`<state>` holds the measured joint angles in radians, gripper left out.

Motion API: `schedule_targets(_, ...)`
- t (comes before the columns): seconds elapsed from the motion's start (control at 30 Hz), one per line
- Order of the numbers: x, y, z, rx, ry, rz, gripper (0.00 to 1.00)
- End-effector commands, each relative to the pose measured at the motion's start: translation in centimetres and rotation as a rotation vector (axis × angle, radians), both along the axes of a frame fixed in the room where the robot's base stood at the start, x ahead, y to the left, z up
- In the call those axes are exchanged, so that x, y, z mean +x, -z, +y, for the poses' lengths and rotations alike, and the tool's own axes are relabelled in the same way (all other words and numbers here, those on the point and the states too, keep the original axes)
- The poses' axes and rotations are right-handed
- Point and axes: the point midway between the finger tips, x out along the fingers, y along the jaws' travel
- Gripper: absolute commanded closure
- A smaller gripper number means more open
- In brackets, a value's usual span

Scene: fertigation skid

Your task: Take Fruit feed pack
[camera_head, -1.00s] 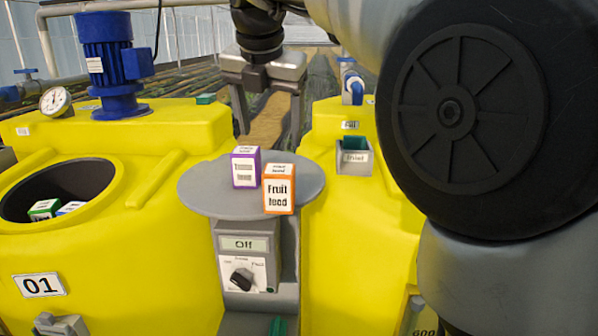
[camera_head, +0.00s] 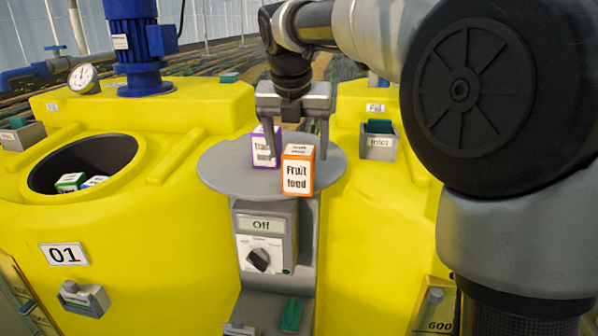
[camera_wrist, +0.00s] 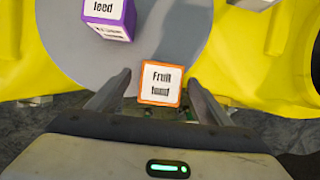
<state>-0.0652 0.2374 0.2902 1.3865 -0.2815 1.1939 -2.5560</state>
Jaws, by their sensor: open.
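The Fruit feed pack (camera_head: 298,171) is a small box with orange edges and a white label. It stands upright near the front edge of a round grey table (camera_head: 222,175). My gripper (camera_head: 298,150) is open and above the table, its fingers pointing down behind and beside the pack in the head view. In the wrist view the Fruit feed pack (camera_wrist: 161,82) shows between the two fingers of my gripper (camera_wrist: 160,95), with gaps on both sides. A purple-edged pack (camera_head: 264,148) stands just behind left of it, partly hidden by a finger.
A control box (camera_head: 262,243) reading "Off" with a knob sits below the table. Yellow tank 01 (camera_head: 190,235) at left has an open mouth holding two packs (camera_head: 70,182). A small grey holder (camera_head: 378,147) is on the right tank.

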Motion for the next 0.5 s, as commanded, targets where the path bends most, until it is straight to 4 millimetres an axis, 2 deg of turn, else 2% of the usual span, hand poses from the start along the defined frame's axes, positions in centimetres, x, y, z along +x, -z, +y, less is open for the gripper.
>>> schedule_targets(0.13, 0.3, 1.2, -0.2, -0.001, 0.001, 0.003, 0.27)
schedule_targets(0.33, 1.3, 4.0, -0.5, 0.000, 0.000, 0.003, 0.27)
schedule_targets(0.5, 1.8, 5.1, -0.5, 0.001, 0.001, 0.002, 0.27)
